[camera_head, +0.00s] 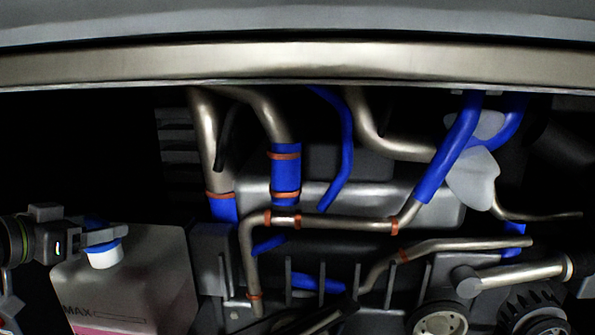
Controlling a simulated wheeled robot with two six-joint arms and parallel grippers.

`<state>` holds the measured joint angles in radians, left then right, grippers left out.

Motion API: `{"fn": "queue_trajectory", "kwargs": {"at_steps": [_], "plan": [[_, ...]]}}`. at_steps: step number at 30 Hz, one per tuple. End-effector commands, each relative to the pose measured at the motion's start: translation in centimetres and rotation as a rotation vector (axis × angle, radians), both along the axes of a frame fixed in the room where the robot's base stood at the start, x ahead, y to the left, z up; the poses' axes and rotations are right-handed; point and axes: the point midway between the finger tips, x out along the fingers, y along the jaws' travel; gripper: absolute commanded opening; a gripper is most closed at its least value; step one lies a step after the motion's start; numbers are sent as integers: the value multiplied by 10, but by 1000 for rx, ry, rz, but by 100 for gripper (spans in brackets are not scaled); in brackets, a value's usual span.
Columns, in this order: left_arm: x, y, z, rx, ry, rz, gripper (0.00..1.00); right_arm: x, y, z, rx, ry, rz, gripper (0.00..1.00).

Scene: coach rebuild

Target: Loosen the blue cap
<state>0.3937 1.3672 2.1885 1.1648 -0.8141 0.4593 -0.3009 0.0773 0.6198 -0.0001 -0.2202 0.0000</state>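The blue cap (104,247) sits on the white neck of a pale, translucent reservoir (150,262) at the lower left. The reservoir carries a MAX mark, with pink fluid showing at its bottom edge. My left gripper (106,235) comes in from the left, and its grey fingers lie across the cap. Blue shows both above and below the fingers, and the middle of the cap is hidden. The fingers overlap in this view, so I cannot tell whether they grip the cap or stand apart around it. My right gripper is not in view.
Metal pipes (330,222) with orange clamps and blue hoses (286,175) fill the middle. A pale bulb-shaped part (470,178) is at the right, with round pulleys (438,320) at the lower right. A wide metal beam (300,62) crosses the top.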

Motion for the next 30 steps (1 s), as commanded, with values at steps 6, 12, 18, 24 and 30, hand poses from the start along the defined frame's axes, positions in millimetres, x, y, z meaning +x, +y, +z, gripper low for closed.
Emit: {"fn": "queue_trajectory", "kwargs": {"at_steps": [6, 12, 18, 24, 30], "plan": [[0, 0, 0, 0, 0, 0, 33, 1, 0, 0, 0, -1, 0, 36], [0, 0, 0, 0, -1, 0, 11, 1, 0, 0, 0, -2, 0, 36], [0, 0, 0, 0, -1, 0, 11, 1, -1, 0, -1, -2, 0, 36], [0, -3, -2, 0, -1, 65, 0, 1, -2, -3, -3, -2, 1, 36], [0, -3, 0, -5, 0, 191, 0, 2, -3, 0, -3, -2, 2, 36]]}}
